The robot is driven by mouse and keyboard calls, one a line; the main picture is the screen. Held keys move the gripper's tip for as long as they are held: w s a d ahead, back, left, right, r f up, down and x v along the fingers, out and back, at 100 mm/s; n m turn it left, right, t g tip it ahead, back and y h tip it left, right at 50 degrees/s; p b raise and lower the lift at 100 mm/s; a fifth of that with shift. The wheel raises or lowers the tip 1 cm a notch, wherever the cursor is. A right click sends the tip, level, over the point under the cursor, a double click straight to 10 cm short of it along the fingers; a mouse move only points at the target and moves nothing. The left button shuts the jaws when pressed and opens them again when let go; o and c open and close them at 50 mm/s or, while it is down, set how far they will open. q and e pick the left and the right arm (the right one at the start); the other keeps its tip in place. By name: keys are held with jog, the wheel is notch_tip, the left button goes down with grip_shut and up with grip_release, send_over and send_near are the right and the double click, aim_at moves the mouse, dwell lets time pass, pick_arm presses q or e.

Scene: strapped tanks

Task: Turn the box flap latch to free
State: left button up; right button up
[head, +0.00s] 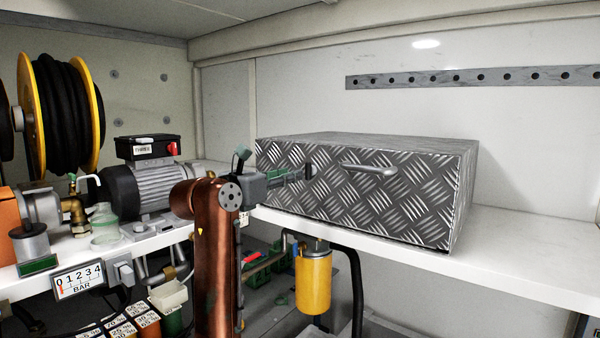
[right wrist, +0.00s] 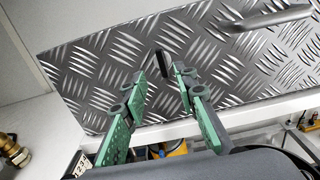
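The metal box (head: 370,205) with diamond-plate sides stands on the white shelf, its front towards me. A small dark latch (right wrist: 163,62) stands upright on the front face; it also shows in the head view (head: 308,171), left of the handle and partly hidden. My right gripper (head: 287,175) is in front of the left part of the box face. In the right wrist view my right gripper (right wrist: 160,80) is open, its green-padded fingers apart, with the latch in line with the gap just beyond the fingertips. I cannot tell whether they touch it. My left gripper is not in view.
A grey bar handle (head: 370,169) sticks out from the box front, right of the latch. A motor (head: 155,188) and a hose reel (head: 65,110) stand at left. A yellow cylinder (head: 313,282) hangs below the shelf. The shelf right of the box is clear.

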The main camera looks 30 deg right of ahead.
aim_at(306, 170)
jog(key=p+x, duration=0.1)
jog(key=x, duration=0.5)
jog(key=shift+d, duration=0.3)
jog(key=shift+c, duration=0.7)
grip_shut()
